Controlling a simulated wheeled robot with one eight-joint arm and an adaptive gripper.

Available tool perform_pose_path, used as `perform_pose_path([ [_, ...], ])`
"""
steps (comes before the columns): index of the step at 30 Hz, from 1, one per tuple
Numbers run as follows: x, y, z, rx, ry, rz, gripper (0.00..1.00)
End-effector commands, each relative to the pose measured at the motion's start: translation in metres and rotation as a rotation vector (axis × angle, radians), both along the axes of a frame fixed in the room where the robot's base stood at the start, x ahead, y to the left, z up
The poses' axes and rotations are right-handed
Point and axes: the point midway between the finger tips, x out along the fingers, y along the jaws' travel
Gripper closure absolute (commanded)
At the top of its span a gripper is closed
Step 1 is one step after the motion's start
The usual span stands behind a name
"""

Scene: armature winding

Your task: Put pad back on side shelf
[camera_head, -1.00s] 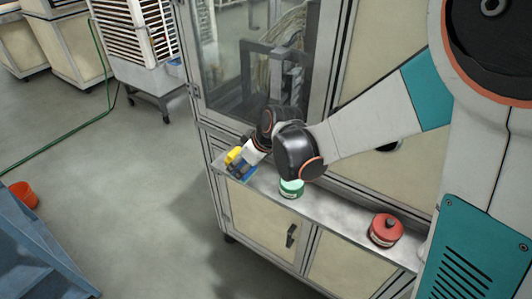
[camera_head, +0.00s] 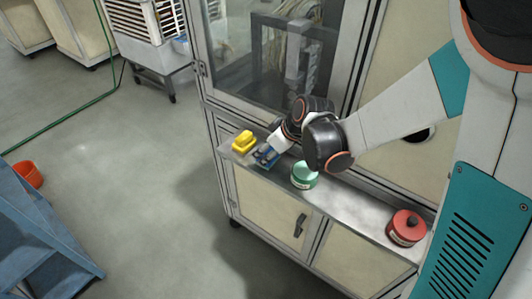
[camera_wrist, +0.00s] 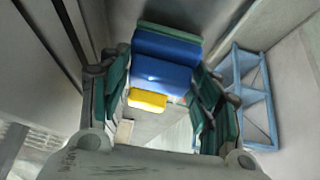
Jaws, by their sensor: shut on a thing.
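The pad, a blue block with a thin green edge, shows in the wrist view (camera_wrist: 165,72) between the two teal fingers of my gripper (camera_wrist: 165,105). In the head view the blue pad (camera_head: 265,156) is at the end of my gripper (camera_head: 272,150), over the left part of the grey side shelf (camera_head: 350,203). My gripper is shut on the pad. I cannot tell whether the pad touches the shelf.
A yellow object (camera_head: 244,141) sits at the shelf's left end, close to the pad. A green round tin (camera_head: 304,176) stands just right of my gripper, and a red tin (camera_head: 406,228) farther right. The glass-doored cabinet (camera_head: 225,60) rises behind the shelf.

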Motion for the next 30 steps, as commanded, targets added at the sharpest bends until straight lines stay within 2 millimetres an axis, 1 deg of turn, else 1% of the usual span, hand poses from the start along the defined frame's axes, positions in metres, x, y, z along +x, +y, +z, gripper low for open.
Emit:
perform_pose_path([
  [1, -0.0016, -0.0038, -0.0086, 0.000, 0.000, 0.000, 0.71],
  [2, -0.0029, -0.0058, -0.0095, 0.000, 0.000, 0.001, 0.71],
  [12, -0.0042, -0.0068, -0.0111, 0.000, 0.000, 0.004, 0.71],
  [13, -0.0042, -0.0068, -0.0108, 0.000, 0.000, 0.004, 0.38],
  [14, -0.0042, -0.0067, -0.0104, 0.000, 0.000, 0.004, 0.31],
  [15, -0.0042, -0.0067, -0.0102, 0.000, 0.000, 0.004, 0.22],
  [26, -0.0042, -0.0066, -0.0097, 0.000, 0.000, 0.004, 0.22],
  [30, -0.0060, -0.0088, -0.0030, 0.000, 0.001, 0.003, 0.22],
])
